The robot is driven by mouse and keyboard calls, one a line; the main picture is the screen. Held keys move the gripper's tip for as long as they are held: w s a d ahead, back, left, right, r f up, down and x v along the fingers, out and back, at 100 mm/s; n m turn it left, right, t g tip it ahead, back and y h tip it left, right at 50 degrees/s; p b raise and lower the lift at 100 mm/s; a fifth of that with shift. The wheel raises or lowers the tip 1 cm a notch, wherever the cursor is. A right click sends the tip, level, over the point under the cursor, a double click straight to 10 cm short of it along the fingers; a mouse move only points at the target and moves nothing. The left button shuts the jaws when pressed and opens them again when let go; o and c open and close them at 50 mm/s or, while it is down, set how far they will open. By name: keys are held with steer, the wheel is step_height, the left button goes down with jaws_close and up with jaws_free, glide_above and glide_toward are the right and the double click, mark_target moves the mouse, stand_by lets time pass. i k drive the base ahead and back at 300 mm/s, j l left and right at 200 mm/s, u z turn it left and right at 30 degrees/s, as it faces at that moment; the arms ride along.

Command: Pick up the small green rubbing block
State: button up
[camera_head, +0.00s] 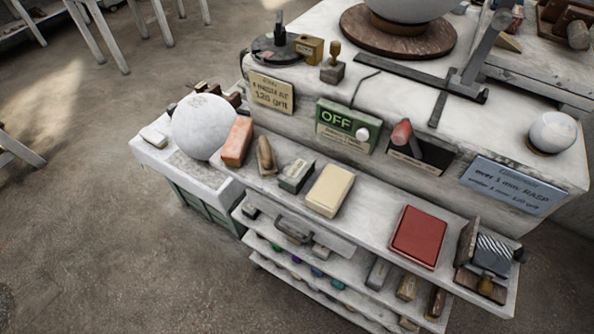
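A small block with a dark green body and a greyish top (296,176) lies on the upper shelf of the workbench. It looks like the green rubbing block. It sits between a brown wooden-handled tool (266,156) on its left and a larger cream block (330,191) on its right, with small gaps. Its top and front show, and nothing covers it. My gripper is not in view.
An orange-red block (237,142) and a red pad (418,236) share the shelf (375,212). A green OFF panel (347,126) stands behind. A white sphere (203,127) rests at left. Lower shelves hold several small items. The floor (110,230) in front is clear.

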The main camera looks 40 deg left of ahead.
mark_target(295, 176)
steer(key=j+u, duration=0.15)
steer(key=u, duration=2.35)
steer(key=i+u, duration=0.3)
steer(key=i, duration=1.35)
steer(key=i+j+z, duration=0.1)
steer(key=i+z, duration=0.4)
steer(key=i+j+z, duration=0.3)
steer(key=z, duration=0.15)
steer(key=i, duration=0.15)
